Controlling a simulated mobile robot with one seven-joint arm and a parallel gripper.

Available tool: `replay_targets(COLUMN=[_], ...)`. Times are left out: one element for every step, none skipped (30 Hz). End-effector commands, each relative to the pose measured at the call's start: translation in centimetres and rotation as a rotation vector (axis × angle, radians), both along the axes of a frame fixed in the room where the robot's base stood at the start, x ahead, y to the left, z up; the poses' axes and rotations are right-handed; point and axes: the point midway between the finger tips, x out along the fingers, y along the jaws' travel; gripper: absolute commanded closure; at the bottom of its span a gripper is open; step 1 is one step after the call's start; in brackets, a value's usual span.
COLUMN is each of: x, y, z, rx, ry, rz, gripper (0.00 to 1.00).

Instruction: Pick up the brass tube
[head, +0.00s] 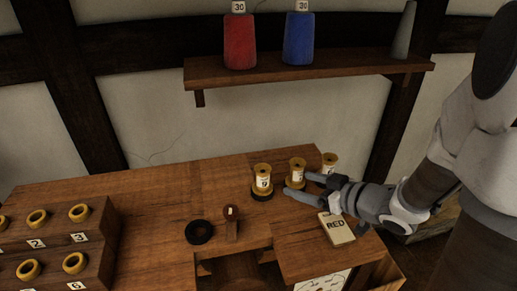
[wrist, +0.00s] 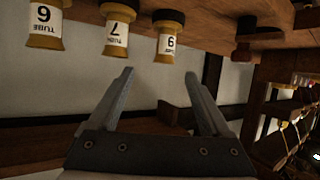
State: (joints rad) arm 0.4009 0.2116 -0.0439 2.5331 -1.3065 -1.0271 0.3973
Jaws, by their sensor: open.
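Three brass tubes with white labels stand upright in a row on the wooden bench: a left tube (head: 262,182), a middle tube (head: 297,172) and a right tube (head: 329,163). In the wrist view, three labelled tubes hang upside down along the top: one at left (wrist: 45,27), one in the middle (wrist: 116,38) and one at right (wrist: 169,37). I cannot tell which one the task means. My gripper (head: 298,185) is open and empty, pointing left just in front of the middle tube. No tube lies between its fingers (wrist: 158,80).
A book marked RED (head: 337,229) lies below my gripper. A black ring (head: 199,232) and a small dark stand (head: 231,222) are to the left. A stepped rack (head: 95,232) holds several brass rings. A wall shelf (head: 330,68) carries red and blue spools.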

Motion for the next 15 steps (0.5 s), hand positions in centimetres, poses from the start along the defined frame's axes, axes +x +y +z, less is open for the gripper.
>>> replay_targets(x=[-0.2, -0.2, -0.2, 0.0, 0.3, 0.7, 1.1, 1.5, 2.2, 2.6, 3.1, 3.7, 4.2, 4.7, 5.3], y=[0.2, 0.4, 0.6, 0.8, 1.1, 1.5, 1.8, 2.2, 2.8, 3.2, 3.6, 4.1, 4.5, 4.9, 5.4], z=[0.1, 0.0, -0.1, -0.3, -0.4, -0.7, -1.0, -1.3, -1.7, -1.9, -2.2, -2.5, -2.8, -3.0, -3.4], rx=[0.017, 0.023, 0.028, 0.03, 0.031, 0.032, 0.031, 0.032, 0.031, 0.03, 0.031, 0.03, 0.03, 0.03, 0.03], ry=[0.003, 0.004, 0.004, 0.003, 0.003, 0.002, 0.003, 0.003, 0.002, 0.002, 0.003, 0.003, 0.002, 0.002, 0.003], rz=[0.012, 0.019, 0.024, 0.028, 0.03, 0.03, 0.03, 0.031, 0.031, 0.032, 0.03, 0.03, 0.031, 0.03, 0.03], gripper=[0.18, 0.18, 0.18, 0.18, 0.18, 0.18, 0.18, 0.18, 0.18, 0.18, 0.18, 0.18, 0.18, 0.18, 0.18])
